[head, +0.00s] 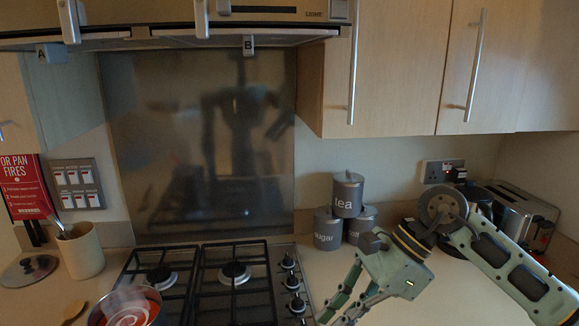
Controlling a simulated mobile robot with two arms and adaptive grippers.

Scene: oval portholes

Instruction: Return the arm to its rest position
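My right arm (500,265) comes in from the right edge and reaches over the counter. Its green-grey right gripper (338,312) points down and to the left, at the right side of the hob. Its two fingers stand apart with nothing seen between them, and their tips are close to the bottom edge of the picture. My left arm and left gripper are not in view.
A gas hob (232,285) lies left of the gripper. Grey canisters (347,195) stand behind it, and a toaster (520,212) stands behind the arm. A utensil pot (81,252) stands at left. A round see-through vessel (125,308) with red contents is at the bottom left.

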